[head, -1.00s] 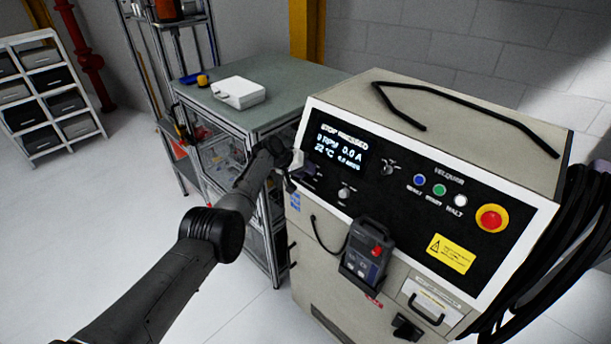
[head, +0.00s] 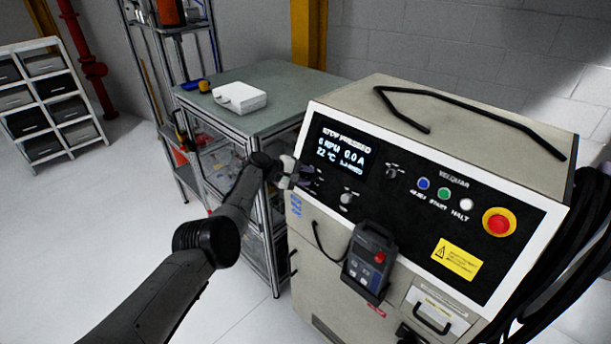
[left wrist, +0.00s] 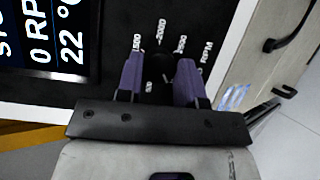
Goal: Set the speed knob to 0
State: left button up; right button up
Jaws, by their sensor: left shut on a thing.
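The control cabinet's black panel (head: 404,208) faces me in the head view. My left gripper (head: 306,176) is at the panel's left side, just below the display, and hides the speed knob there. In the left wrist view my left gripper (left wrist: 159,82) has its two purple fingers on either side of the dark speed knob (left wrist: 160,66), shut on it. RPM scale numbers show around the knob, but its pointer cannot be made out. The display (head: 341,150) reads STOP PRESSED, 0 RPM, 0.0 A and 22 °C. My right gripper is not in view.
A second knob (head: 346,198) is right of my gripper. Blue, green and white buttons and a red emergency stop (head: 499,222) sit farther right. A handheld pendant (head: 369,262) hangs on the front. A workbench (head: 290,88) with a white case (head: 240,97) stands behind left.

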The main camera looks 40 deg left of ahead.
pick_arm(q)
jog(key=shift+f+n+t, duration=0.1)
jog(key=shift+n+t, duration=0.2)
jog(key=shift+n, duration=0.6)
jog(key=o, duration=0.9)
